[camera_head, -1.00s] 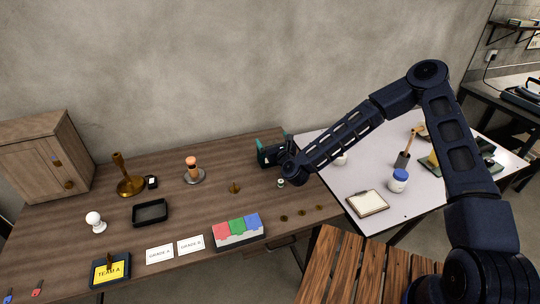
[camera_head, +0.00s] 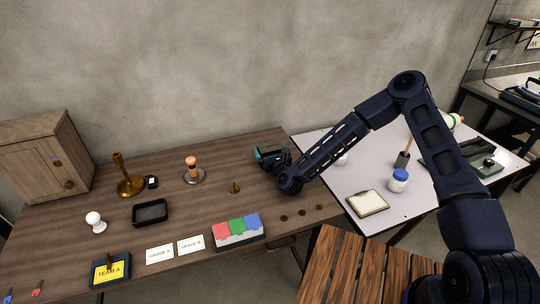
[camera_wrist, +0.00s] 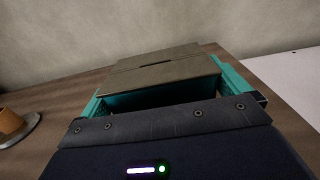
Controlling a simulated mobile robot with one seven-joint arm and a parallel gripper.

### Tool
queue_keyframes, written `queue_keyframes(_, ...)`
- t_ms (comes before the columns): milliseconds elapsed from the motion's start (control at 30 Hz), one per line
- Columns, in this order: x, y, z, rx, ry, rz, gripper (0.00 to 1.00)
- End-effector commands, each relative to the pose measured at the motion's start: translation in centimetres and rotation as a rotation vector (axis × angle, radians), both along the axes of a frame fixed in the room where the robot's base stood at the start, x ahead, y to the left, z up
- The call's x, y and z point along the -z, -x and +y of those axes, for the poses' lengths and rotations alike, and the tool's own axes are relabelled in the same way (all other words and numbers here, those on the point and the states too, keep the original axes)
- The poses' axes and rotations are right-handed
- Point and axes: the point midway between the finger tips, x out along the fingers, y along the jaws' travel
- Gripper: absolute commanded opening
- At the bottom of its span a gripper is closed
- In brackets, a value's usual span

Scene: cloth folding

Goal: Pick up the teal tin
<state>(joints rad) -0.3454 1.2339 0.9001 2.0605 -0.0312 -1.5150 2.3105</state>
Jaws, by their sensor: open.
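My gripper (camera_head: 266,154) is above the right back part of the wooden table. A small pale-greenish item stood just below the gripper in the earlier head view; the gripper and forearm now cover that spot.
An orange-topped piece on a round base (camera_head: 194,173) stands left of my gripper, with a small brass piece (camera_head: 235,187) nearer. A red-green-blue block (camera_head: 238,229) lies at the front. A white table (camera_head: 330,190) adjoins on the right, holding a blue-lidded jar (camera_head: 398,181).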

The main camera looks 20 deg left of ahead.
Motion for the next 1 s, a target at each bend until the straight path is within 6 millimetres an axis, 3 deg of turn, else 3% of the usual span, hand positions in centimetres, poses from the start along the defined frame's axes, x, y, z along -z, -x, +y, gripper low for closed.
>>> queue_keyframes(267, 0.0, -0.4, 0.4, 0.0, 0.001, 0.001, 1.0)
queue_keyframes(500, 0.0, -0.3, 0.4, 0.0, 0.0, 0.0, 0.59)
queue_keyframes(767, -0.3, -0.4, 0.4, 0.0, -0.001, 0.001, 0.59)
queue_keyframes(1000, -3.4, -0.4, 0.3, 0.0, -0.003, -0.001, 0.59)
